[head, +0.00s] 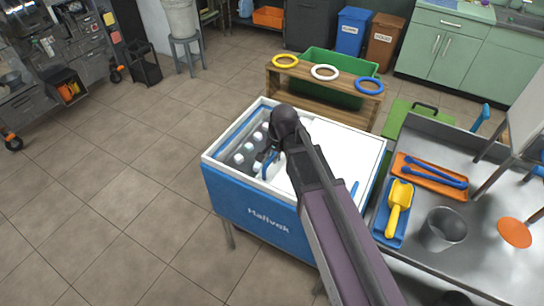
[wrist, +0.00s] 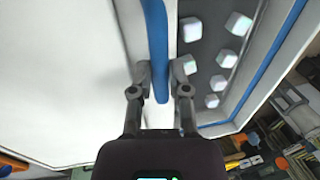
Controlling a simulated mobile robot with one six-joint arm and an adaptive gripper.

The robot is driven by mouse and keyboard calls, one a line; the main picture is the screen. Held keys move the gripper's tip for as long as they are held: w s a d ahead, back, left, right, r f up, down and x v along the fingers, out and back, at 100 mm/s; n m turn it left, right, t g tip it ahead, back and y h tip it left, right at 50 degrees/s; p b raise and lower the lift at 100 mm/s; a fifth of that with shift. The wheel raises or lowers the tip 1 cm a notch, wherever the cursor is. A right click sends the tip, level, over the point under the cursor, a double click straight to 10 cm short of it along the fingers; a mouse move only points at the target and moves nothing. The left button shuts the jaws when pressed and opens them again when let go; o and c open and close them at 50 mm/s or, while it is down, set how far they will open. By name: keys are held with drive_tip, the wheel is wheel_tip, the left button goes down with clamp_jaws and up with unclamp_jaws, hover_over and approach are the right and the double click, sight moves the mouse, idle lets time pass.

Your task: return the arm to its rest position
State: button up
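My arm reaches over a blue-and-white chest freezer (head: 250,212) in the head view. My gripper (wrist: 164,78) is at the edge of its white lid (wrist: 60,80), beside the open part. In the wrist view a blue handle (wrist: 157,40) on the lid edge lies between my two fingers. The fingers stand apart; a small gap shows on the handle's right, and I cannot tell whether the left finger touches it. In the head view my gripper is mostly hidden behind my wrist.
Several white blocks (wrist: 228,58) lie inside the freezer's open left part. A wooden rack (head: 326,86) with coloured rings stands behind it. A metal table (head: 480,255) with a yellow scoop (head: 398,200) and a metal cup (head: 443,228) is to the right.

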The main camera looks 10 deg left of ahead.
drive_tip(key=o, duration=0.4)
drive_tip(key=shift+w, duration=0.15)
drive_tip(key=shift+o, duration=0.2)
drive_tip(key=shift+r, duration=0.15)
